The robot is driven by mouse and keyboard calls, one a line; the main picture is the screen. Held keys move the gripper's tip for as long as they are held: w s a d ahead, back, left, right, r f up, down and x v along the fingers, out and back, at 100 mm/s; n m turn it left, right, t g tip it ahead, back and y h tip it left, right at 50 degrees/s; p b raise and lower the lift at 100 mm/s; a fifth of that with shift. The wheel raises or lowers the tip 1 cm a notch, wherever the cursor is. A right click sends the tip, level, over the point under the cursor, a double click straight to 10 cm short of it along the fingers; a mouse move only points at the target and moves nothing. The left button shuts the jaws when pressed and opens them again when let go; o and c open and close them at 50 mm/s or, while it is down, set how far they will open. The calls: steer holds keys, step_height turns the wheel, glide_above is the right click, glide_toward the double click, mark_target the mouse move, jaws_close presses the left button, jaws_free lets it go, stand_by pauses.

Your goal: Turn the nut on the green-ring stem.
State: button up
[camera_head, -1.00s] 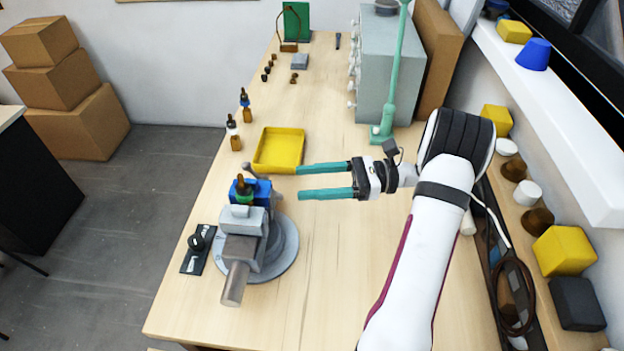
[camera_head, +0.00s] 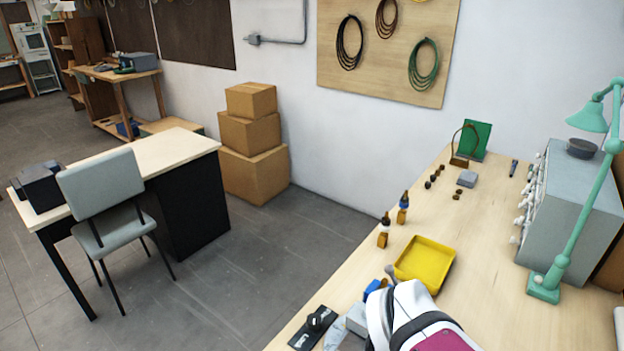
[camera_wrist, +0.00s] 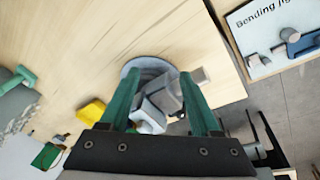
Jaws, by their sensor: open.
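The grey vise (camera_head: 354,318) is at the bottom of the head view, mostly hidden behind my arm, with a bit of its blue jaw (camera_head: 372,288) showing. The green-ring stem and its nut cannot be made out in either current view. In the wrist view the vise (camera_wrist: 163,96) stands on its round grey base (camera_wrist: 150,64) and shows between the two teal fingers of my gripper (camera_wrist: 160,76). The fingers are apart with nothing seen held. My gripper is hidden in the head view.
A yellow tray (camera_head: 425,263) lies beyond the vise. Two small stems (camera_head: 403,208) (camera_head: 383,234) stand along the left table edge. A black plate (camera_head: 313,328) is left of the vise. A green lamp (camera_head: 568,245) and a grey cabinet (camera_head: 570,205) stand at the right.

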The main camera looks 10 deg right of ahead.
steer(key=s+a+n+g, duration=0.1)
steer(key=s+a+g, duration=0.1)
steer(key=s+g, duration=0.35)
steer(key=w+r+n+t+h, duration=0.1)
steer(key=w+n+t+h, duration=0.2)
steer(key=w+n+h, duration=0.65)
steer(key=w+a+n+t+h, duration=0.6)
steer(key=n+t, duration=0.3)
steer(key=n, duration=0.3)
steer(key=shift+y, duration=0.55)
steer(key=x, duration=0.9)
steer(key=f+x, duration=0.1)
steer(key=x, duration=0.4)
steer(key=shift+w, duration=0.2)
steer(key=shift+r+n, duration=0.1)
steer(key=shift+n, duration=0.15)
jaws_close()
